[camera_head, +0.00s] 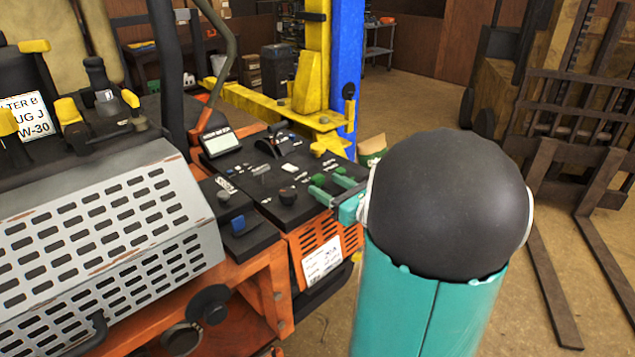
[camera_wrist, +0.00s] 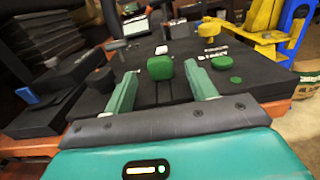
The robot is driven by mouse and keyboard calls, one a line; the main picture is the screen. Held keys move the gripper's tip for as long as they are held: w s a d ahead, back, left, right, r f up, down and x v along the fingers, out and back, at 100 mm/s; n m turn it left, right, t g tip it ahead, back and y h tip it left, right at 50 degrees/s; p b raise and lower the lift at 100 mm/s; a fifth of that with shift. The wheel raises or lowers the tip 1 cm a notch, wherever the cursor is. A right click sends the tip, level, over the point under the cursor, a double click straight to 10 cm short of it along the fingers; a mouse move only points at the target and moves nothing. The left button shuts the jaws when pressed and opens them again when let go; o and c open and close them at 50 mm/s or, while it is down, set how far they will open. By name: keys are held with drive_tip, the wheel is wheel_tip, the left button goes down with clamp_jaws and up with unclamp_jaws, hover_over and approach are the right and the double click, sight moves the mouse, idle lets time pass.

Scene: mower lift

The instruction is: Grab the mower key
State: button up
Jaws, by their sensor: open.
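The black control panel (camera_head: 262,172) of the orange mower carries several knobs and levers. I cannot tell for sure which is the mower key. A green knob (camera_wrist: 160,68) stands in the middle of the wrist view, and it shows near my fingertips in the head view (camera_head: 319,181). My gripper (camera_wrist: 160,75) is open and empty, low over the panel's right edge. Its two green fingers point inward, one on each side of the green knob in the wrist view. Contact with the knob cannot be made out.
A black knob (camera_wrist: 99,79) stands left of my fingers, and a yellow knob (camera_wrist: 209,28) lies beyond to the right. A blue switch (camera_head: 238,225) sits on the panel's near part. A yellow lift post (camera_head: 311,80) rises behind. A forklift (camera_head: 585,110) stands at the right.

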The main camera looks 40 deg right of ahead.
sight(320, 180)
drive_tip(key=w, duration=0.4)
drive_tip(key=shift+w, duration=0.15)
drive_tip(key=c, duration=1)
drive_tip(key=shift+r, duration=0.1)
drive_tip(key=shift+c, duration=0.2)
